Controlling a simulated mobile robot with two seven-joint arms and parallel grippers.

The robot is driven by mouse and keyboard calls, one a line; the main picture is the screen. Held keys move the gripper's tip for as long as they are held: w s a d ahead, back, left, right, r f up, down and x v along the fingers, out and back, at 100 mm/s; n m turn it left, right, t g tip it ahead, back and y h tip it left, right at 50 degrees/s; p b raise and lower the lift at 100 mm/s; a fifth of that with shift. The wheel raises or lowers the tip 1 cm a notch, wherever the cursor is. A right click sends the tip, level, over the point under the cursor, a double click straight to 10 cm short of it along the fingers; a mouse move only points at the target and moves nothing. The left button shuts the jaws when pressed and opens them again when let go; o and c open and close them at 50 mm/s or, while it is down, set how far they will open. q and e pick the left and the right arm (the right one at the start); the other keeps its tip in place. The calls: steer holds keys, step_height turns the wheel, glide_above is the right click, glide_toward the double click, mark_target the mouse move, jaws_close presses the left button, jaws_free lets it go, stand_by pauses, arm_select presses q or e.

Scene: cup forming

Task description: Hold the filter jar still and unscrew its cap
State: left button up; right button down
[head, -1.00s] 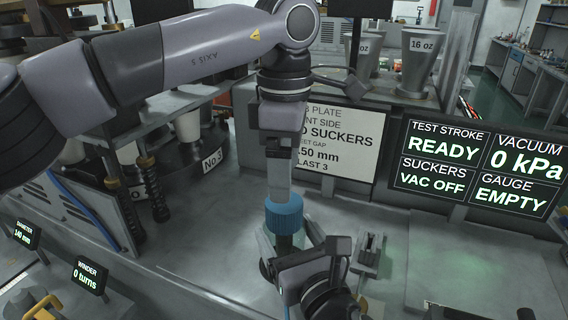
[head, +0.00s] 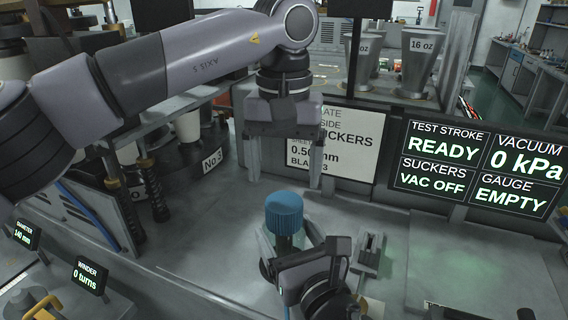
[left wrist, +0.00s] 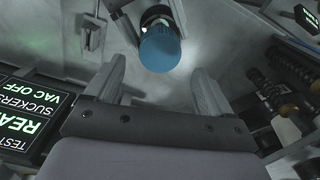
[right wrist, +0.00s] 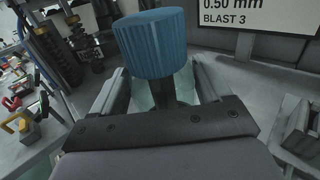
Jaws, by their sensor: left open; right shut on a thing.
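The filter jar (head: 286,243) stands upright on the grey bench with a blue ribbed cap (head: 284,212) on its top. My right gripper (head: 290,250) is shut on the jar's body below the cap. In the right wrist view the cap (right wrist: 151,43) rises above the gripper fingers (right wrist: 160,95). My left gripper (head: 285,152) is open and empty, above the cap and apart from it. In the left wrist view the cap (left wrist: 160,49) lies beyond the open fingers (left wrist: 158,88). The jar's lower part is mostly hidden by my right gripper.
A small grey metal fixture (head: 369,252) stands just right of the jar. A white sign (head: 352,150) and a status screen (head: 480,168) stand behind. Posts with springs (head: 150,188) are at the left. Bare bench lies left of the jar.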

mark_target(284, 201)
arm_select(q)
steer(key=shift+m, duration=1.1)
steer(key=shift+f, duration=0.25)
step_height(284, 201, down, 8)
steer(key=shift+r, duration=0.25)
